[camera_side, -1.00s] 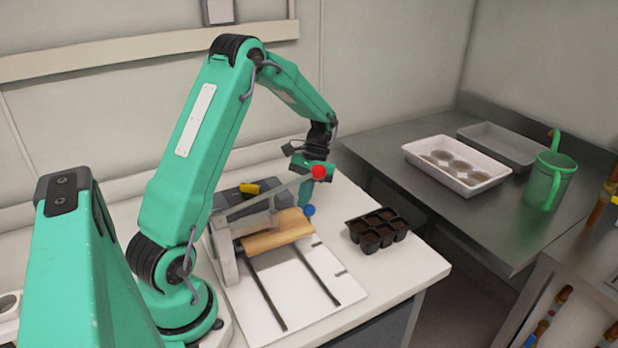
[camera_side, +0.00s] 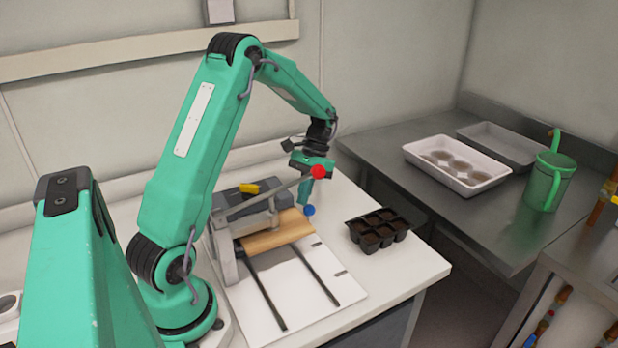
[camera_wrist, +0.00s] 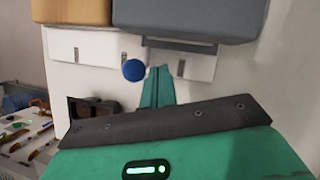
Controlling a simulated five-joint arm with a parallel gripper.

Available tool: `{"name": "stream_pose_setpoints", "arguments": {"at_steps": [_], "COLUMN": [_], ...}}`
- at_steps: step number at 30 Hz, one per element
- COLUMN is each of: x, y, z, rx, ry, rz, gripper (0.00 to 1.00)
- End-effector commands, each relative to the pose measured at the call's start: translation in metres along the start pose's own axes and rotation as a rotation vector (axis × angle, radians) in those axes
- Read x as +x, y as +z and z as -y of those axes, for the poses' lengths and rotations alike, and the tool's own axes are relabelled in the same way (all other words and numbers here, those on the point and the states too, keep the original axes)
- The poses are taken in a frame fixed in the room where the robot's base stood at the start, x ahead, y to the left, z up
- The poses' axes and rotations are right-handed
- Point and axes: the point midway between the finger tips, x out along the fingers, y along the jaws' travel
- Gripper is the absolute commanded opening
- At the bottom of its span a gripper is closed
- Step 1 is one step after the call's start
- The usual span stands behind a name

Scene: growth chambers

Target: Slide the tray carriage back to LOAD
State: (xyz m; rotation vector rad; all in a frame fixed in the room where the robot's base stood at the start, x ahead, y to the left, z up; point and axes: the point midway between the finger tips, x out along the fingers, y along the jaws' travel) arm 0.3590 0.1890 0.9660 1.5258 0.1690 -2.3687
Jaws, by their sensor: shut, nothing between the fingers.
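The tray carriage appears to be the tan block (camera_side: 285,232) lying across two dark rails (camera_side: 265,290) on a white base plate (camera_side: 290,300). It is near the rear end of the rails, beside a grey housing (camera_side: 240,205). A blue knob (camera_side: 309,210) is at its right end, and it also shows in the wrist view (camera_wrist: 133,70). My gripper (camera_side: 303,200) is shut and empty, pointing down just behind the blue knob. In the wrist view its green fingers (camera_wrist: 157,84) are close to the right of the knob; I cannot tell whether they touch it.
A lever with a red knob (camera_side: 319,172) reaches up in front of my gripper. A black cell tray (camera_side: 378,229) with soil stands right of the base plate. A white tray (camera_side: 458,185) and green watering can (camera_side: 550,180) are on the side counter. The front rails are clear.

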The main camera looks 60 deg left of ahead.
Motion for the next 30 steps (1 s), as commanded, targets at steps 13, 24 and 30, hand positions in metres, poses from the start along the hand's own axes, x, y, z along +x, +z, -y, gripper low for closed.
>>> {"name": "stream_pose_setpoints", "arguments": {"at_steps": [13,24,30], "x": [-0.03,-0.054,-0.067], "y": [0.012,0.022,0.028], "z": [0.002,0.003,0.004], "rx": [0.0,0.0,0.0], "ry": [0.004,0.007,0.009], "rz": [-0.003,-0.003,-0.003], "gripper": [0.0,0.0,0.0]}}
